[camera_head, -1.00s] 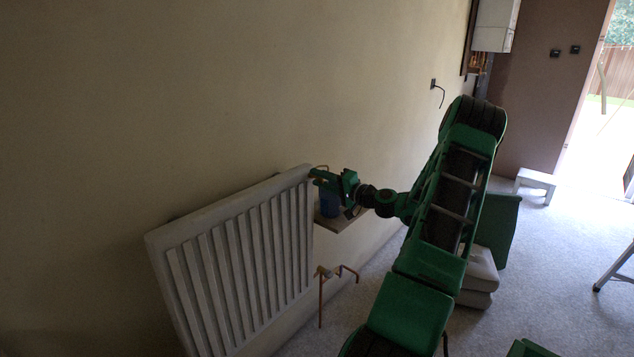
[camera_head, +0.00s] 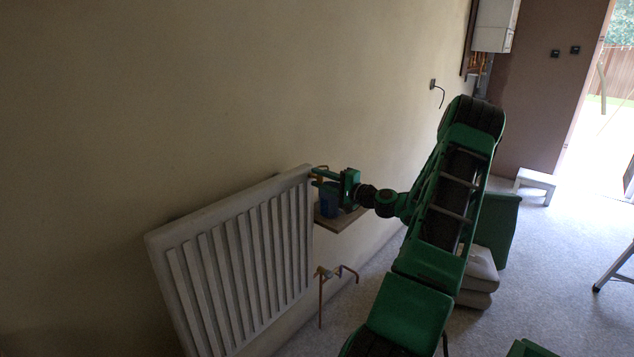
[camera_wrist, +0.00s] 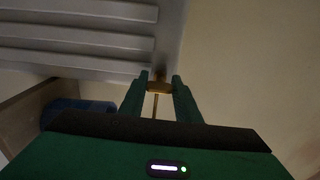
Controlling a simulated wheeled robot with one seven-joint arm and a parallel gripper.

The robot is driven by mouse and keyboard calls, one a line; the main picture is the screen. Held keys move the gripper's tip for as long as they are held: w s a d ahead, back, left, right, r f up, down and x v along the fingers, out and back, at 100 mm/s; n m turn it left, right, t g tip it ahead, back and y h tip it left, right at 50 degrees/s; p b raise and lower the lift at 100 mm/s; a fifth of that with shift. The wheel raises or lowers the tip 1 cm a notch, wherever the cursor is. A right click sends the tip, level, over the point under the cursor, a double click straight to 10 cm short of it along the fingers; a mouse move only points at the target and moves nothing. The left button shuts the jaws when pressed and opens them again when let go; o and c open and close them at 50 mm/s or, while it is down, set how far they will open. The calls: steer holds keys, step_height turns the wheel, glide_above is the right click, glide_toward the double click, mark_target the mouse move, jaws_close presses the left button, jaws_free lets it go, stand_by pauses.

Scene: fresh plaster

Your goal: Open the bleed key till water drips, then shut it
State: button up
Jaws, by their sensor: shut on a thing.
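The white radiator (camera_head: 232,262) hangs on the wall; its ribbed panel also fills the upper left of the wrist view (camera_wrist: 80,28). My gripper (camera_head: 314,175) is at the radiator's upper right corner. In the wrist view my gripper (camera_wrist: 159,80) has its two green fingers on either side of the brass bleed key (camera_wrist: 159,87), shut on it. The key points at the radiator's end, where the valve is dark and hard to make out. A blue cup (camera_head: 329,207) stands just below my gripper. I see no water drops.
The cup stands on a small wooden board (camera_head: 342,221) beside the radiator, also at the left of the wrist view (camera_wrist: 28,108). Copper pipework (camera_head: 321,295) rises below. A grey cushion stack (camera_head: 478,278) is behind my arm.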

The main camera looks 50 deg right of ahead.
steer(key=shift+s+d+f, duration=0.15)
steer(key=shift+d+f, duration=0.05)
steer(key=shift+d, duration=0.1)
steer(key=o, duration=1)
steer(key=shift+o, duration=0.2)
steer(key=shift+a+r, duration=0.1)
steer(key=s, duration=1)
steer(key=shift+s+d, duration=0.3)
steer(key=shift+d, duration=0.1)
